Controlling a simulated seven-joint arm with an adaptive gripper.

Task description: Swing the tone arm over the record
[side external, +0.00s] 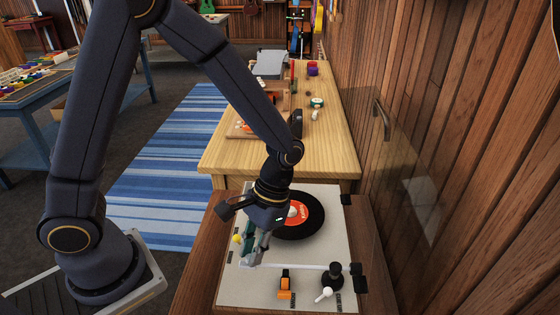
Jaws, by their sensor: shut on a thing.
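The record (313,214) is black with a red-orange label and lies flat on the turntable's pale deck (335,240). The tone arm (305,267) is a thin pale bar. It runs left from its dark pivot (334,276) at the deck's near right, along the near side of the record and apart from it in the picture. My gripper (249,259) points down at the tone arm's left end and is shut on it. The gripper and wrist hide part of that end and the record's left edge.
An orange piece (285,287) and a white-tipped lever (324,295) stand on the near deck. A clear raised lid (395,190) stands along the right, near the wooden wall. A wooden table (255,158) with small items lies beyond the turntable.

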